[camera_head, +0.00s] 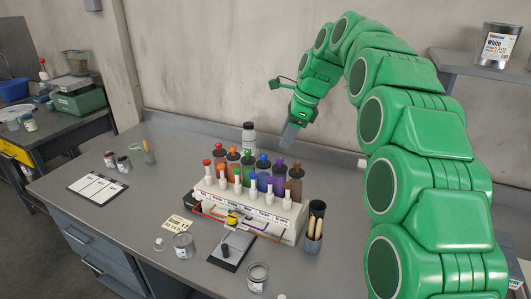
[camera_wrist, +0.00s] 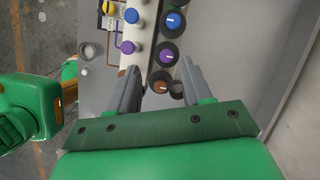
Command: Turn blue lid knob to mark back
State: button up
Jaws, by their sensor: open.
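The blue lid knob (camera_head: 263,159) tops one bottle in the back row of the white dispenser rack (camera_head: 268,205). In the wrist view the blue lid (camera_wrist: 172,21) is at the top, with a short white mark line on it. My gripper (camera_head: 291,134) hangs above and behind the rack in the head view. In the wrist view my gripper (camera_wrist: 160,68) is open and empty, its fingers either side of the purple lid (camera_wrist: 166,55) and brown lid (camera_wrist: 163,80). The blue lid lies beyond the fingertips, apart from them.
Neighbouring lidded bottles stand close in the row, with small coloured caps in front. Tins (camera_head: 184,245) stand in front. The left of the bench is mostly clear.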

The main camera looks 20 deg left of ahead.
jog(key=m, duration=0.1)
send_near(264, 155)
jog(key=f, duration=0.1)
jog(key=shift+x, duration=4.05)
jog(key=shift+a, duration=0.1)
jog(key=shift+r, duration=0.1)
grip_shut()
